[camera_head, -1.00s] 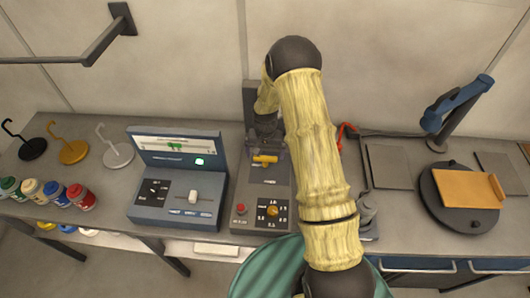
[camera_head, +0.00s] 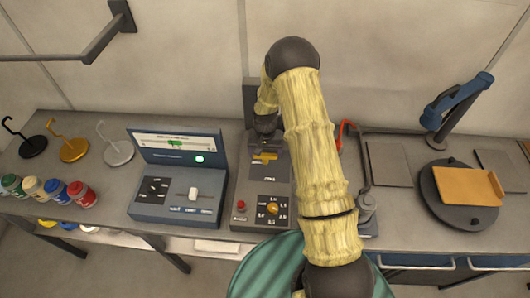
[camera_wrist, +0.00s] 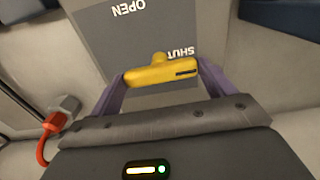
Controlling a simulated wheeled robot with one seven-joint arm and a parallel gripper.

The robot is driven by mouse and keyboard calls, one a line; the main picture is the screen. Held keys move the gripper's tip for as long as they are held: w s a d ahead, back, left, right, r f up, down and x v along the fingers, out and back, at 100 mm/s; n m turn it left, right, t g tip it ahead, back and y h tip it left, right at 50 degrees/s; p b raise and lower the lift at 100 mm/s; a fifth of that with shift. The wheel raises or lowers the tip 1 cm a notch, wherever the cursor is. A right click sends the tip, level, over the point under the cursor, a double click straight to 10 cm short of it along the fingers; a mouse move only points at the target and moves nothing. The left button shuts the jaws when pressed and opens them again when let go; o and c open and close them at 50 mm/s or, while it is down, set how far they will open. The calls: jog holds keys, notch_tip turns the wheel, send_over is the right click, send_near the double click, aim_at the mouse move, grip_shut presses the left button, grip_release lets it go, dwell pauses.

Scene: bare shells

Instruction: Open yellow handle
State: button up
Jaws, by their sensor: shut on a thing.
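The yellow handle (camera_head: 265,157) is on the upright part of the middle grey console (camera_head: 248,195), below my arm. In the wrist view the handle (camera_wrist: 160,72) is a short yellow bar with a stub, on a grey panel (camera_wrist: 125,42) lettered OPEN and SHUT, upside down. It lies beside the word SHUT. My gripper (camera_wrist: 158,78) has a purple finger at each end of the bar and is shut on it. In the head view my gripper (camera_head: 264,142) is partly hidden by my arm.
A blue-grey console (camera_head: 175,200) with screen and slider stands left. Hooked stands (camera_head: 73,150) and paint jars (camera_head: 52,190) are further left. A red cable (camera_head: 343,130) runs right of my arm. A round dark stand with an orange plate (camera_head: 468,186) is at right.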

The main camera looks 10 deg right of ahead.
jog(key=shift+n+b, duration=0.3)
jog(key=shift+n, duration=0.1)
jog(key=n+b, duration=0.2)
jog(key=n, duration=0.1)
jog(key=shift+f+n, duration=0.1)
jog(key=shift+n, duration=0.2)
jog(key=n+b, duration=0.2)
jog(key=n, duration=0.2)
jog(key=shift+n, duration=0.3)
jog(key=n+b, duration=0.1)
jog(key=n, duration=0.4)
jog(key=shift+n, duration=1.9)
jog(key=shift+w+r, duration=0.15)
jog(key=shift+r, duration=0.05)
jog(key=shift+a, duration=0.15)
